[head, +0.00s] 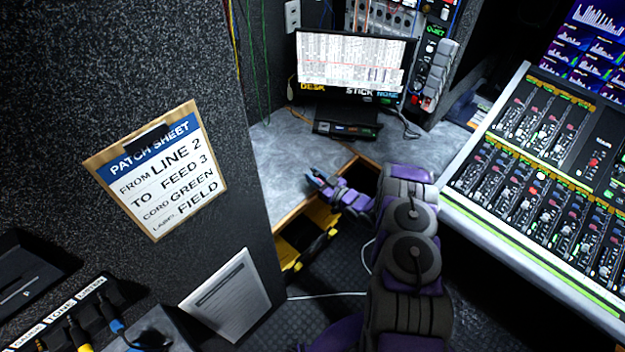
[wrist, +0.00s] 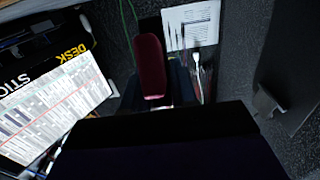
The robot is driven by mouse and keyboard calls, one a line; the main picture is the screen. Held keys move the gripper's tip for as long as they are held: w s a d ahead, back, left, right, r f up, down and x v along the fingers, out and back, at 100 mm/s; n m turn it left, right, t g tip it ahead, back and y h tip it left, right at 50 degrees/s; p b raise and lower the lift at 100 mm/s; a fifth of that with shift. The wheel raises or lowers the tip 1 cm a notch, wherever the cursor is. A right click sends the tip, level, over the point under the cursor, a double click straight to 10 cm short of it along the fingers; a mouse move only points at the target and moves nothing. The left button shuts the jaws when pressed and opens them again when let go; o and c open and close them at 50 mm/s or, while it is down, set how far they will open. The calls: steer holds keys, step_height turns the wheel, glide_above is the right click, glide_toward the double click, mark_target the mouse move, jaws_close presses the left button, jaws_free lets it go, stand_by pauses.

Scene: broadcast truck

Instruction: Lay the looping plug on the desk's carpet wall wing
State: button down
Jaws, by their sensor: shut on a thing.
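A dark red rounded piece (wrist: 150,62), which looks like the looping plug, sits between the dark fingers of my gripper (wrist: 158,92) in the wrist view. My gripper is shut on it. In the head view my gripper (head: 318,180) is at the front edge of the grey desk, above or beside the open drawer; the plug is too small there to make out clearly. The desk's left wing (head: 275,160) runs along the speckled carpet wall (head: 215,70) and its visible top is bare. I cannot tell the height of my gripper above the desk.
A monitor (head: 352,65) stands at the desk's back, with a black box (head: 347,130) before it. An open drawer (head: 358,178) and a yellow bin (head: 290,252) are near my arm. A mixing console (head: 545,180) fills the right. A patch sheet (head: 160,172) hangs on the wall.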

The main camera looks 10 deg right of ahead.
steer(key=shift+w+a, duration=0.2)
steer(key=shift+w, duration=0.35)
steer(key=shift+w+a+f+b, duration=0.1)
steer(key=shift+w+f+b, duration=0.15)
steer(key=shift+f, duration=0.35)
steer(key=shift+w+a+f+b, duration=0.15)
steer(key=shift+f+b, duration=0.2)
steer(key=shift+f, duration=0.2)
steer(key=shift+d+f, duration=0.15)
steer(key=shift+f, duration=0.3)
steer(key=shift+f, duration=0.15)
steer(key=c, duration=0.9)
jaws_free()
steer(key=shift+f, duration=0.1)
